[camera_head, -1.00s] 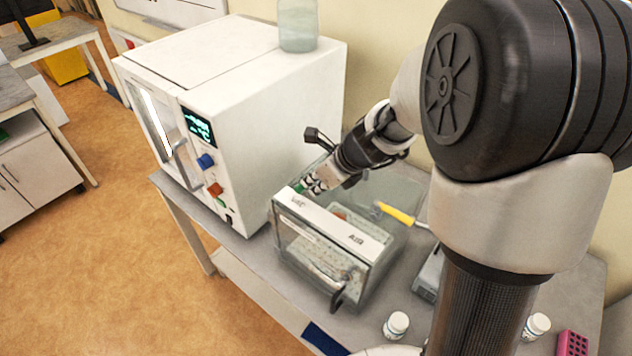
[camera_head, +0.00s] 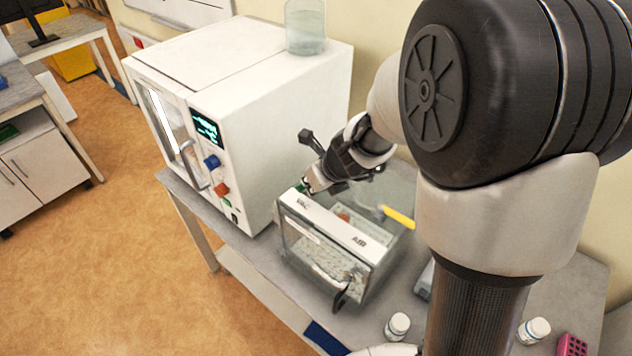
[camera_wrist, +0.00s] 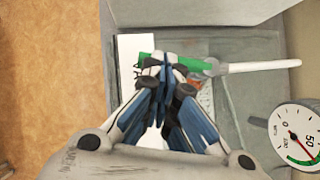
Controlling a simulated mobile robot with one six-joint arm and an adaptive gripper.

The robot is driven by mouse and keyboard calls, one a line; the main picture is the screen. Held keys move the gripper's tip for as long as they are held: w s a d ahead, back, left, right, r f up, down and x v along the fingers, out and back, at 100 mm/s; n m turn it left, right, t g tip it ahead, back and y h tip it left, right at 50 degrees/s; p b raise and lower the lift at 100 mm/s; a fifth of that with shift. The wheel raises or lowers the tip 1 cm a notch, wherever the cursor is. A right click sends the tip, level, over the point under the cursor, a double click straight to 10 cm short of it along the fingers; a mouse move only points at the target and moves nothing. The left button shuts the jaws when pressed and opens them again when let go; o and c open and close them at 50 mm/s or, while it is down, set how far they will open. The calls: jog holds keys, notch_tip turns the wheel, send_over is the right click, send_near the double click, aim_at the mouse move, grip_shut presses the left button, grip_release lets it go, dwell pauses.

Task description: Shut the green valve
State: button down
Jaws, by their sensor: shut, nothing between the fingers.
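The green valve handle (camera_wrist: 198,65) lies crosswise in the wrist view, roughly in line with the white pipe (camera_wrist: 262,66) at its right. In the head view only a small green bit (camera_head: 302,187) shows by the box's VAC label. My gripper (camera_wrist: 166,68) is shut and empty, with its fingertips at the handle's left half and covering part of it. I cannot tell whether they touch it. In the head view my gripper (camera_head: 309,187) is low over the back left corner of the clear box (camera_head: 318,262).
A yellow handle (camera_head: 398,217) is on the box's AIR side. A white oven (camera_head: 285,110) stands close at the left, with a glass jar (camera_head: 305,28) on top. A gauge (camera_wrist: 297,137) is at the wrist view's right. White bottles (camera_head: 397,326) (camera_head: 534,330) stand in front.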

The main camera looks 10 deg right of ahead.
jog(key=shift+w+a+m+h+p, duration=0.5)
jog(key=shift+m+h+p, duration=0.2)
jog(key=shift+m, duration=0.35)
jog(key=shift+w+a+m+h+p, duration=0.4)
jog(key=shift+m+h+p, duration=0.25)
jog(key=shift+m, duration=0.4)
jog(key=m+p, duration=0.1)
jog(key=w+m+h+p, duration=0.2)
jog(key=m+p, duration=0.1)
jog(key=shift+w+a+r, duration=0.1)
jog(key=shift+w+a, duration=0.15)
jog(key=shift+a, duration=0.1)
jog(key=w+m+h+p, duration=0.1)
jog(key=w+m+g+h+p, duration=0.1)
jog(key=m, duration=0.1)
jog(key=shift+m, duration=0.3)
jog(key=shift+w+d+p, duration=0.3)
jog(key=shift+w+d, duration=0.05)
jog(key=shift+w, duration=0.4)
jog(key=shift+d, duration=0.2)
